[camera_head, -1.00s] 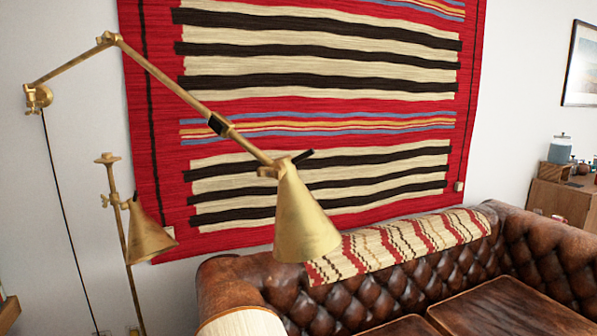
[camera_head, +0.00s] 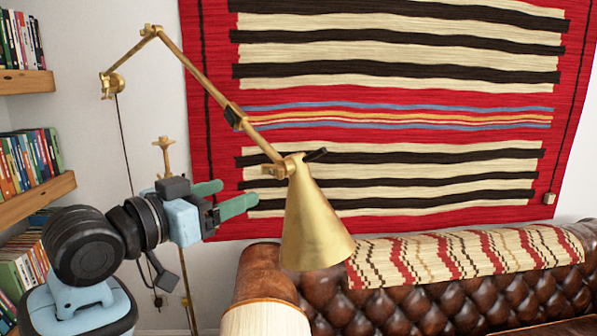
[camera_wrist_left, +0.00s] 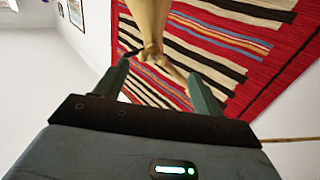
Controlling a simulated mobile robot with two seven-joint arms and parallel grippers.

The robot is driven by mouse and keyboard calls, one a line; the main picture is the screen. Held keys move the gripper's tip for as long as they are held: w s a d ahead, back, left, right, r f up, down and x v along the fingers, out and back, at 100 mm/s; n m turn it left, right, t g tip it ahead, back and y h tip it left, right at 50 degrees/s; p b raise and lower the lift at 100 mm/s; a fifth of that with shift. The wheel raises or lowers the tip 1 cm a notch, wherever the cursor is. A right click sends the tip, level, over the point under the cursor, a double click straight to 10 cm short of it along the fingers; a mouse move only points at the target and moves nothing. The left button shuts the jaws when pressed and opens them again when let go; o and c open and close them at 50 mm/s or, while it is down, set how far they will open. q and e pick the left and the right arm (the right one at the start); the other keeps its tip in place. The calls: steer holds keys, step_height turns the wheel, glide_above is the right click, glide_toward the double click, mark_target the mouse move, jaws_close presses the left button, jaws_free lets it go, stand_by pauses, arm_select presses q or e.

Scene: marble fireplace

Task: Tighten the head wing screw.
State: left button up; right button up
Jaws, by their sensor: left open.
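The brass wall lamp has a conical shade (camera_head: 315,222) hanging from its jointed arm (camera_head: 193,74). The head wing screw (camera_head: 268,170) is a small brass piece at the joint where the arm meets the shade. My left gripper (camera_head: 238,193) is open and empty, its green fingers pointing right toward this joint, just left of and below it in the head view. In the left wrist view, the brass joint (camera_wrist_left: 152,52) appears between and beyond the open fingers, with the shade above it. I see no contact. My right gripper is not in view.
A second brass lamp stand (camera_head: 165,158) is partly hidden behind my left arm. A leather sofa (camera_head: 375,311) with a woven throw (camera_head: 470,255) stands below. A striped rug (camera_head: 400,90) hangs on the wall behind. Bookshelves (camera_head: 35,199) are at the left.

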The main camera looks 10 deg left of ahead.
mark_target(269, 172)
arm_select(q)
steer(key=x, duration=0.2)
steer(key=r+x, duration=0.1)
steer(key=x, duration=0.2)
steer(key=d+x, duration=0.1)
steer(key=x, duration=0.1)
steer(key=shift+w+d+r, duration=0.1)
steer(key=shift+r, duration=0.25)
steer(key=shift+m, duration=0.3)
steer(key=c, duration=1)
